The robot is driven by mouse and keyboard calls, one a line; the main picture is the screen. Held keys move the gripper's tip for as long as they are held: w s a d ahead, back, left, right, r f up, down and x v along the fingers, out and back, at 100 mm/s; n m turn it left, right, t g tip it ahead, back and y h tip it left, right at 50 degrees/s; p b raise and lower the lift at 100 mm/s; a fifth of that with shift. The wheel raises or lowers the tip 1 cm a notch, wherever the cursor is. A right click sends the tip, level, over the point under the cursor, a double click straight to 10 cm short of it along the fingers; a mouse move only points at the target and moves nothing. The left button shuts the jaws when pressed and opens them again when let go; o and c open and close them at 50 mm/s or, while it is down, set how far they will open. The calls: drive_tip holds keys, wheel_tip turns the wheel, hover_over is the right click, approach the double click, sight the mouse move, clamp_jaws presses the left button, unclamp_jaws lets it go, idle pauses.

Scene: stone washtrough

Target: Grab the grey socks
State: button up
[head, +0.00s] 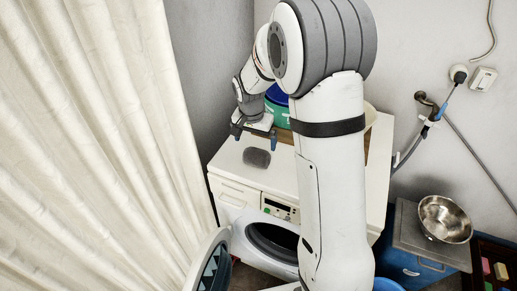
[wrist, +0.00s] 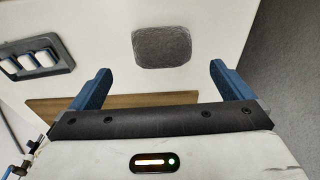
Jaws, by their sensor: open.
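The grey socks show as a folded, rounded grey bundle (head: 257,157) lying flat on the white top of the washing machine (head: 234,166). In the wrist view the bundle (wrist: 161,47) is whole and clear, centred ahead of the gap between my fingers. My gripper (head: 255,137) hangs above the machine top, just behind the bundle in the head view. In the wrist view my gripper (wrist: 160,70) has its two blue fingers wide apart with nothing between them. The bundle is apart from the fingers.
Green and blue tubs (head: 277,108) stand behind my gripper, partly hidden by my arm. A brown wooden board (wrist: 110,103) lies close to the gripper. A cream curtain (head: 90,130) hangs at left. A metal bowl (head: 444,218) stands at right. The machine top around the bundle is clear.

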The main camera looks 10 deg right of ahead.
sight(257, 151)
drive_tip(key=shift+w+f, duration=0.5)
drive_tip(key=shift+f, duration=0.25)
drive_tip(key=f, duration=0.2)
drive_tip(key=f+p, duration=0.1)
drive_tip(key=f, duration=0.1)
drive_tip(key=d+f+p, duration=0.1)
drive_tip(key=f, duration=0.2)
drive_tip(key=shift+w+f, duration=0.1)
drive_tip(key=shift+w, duration=0.2)
drive_tip(key=shift+c, duration=0.4)
drive_tip(key=c, duration=0.9)
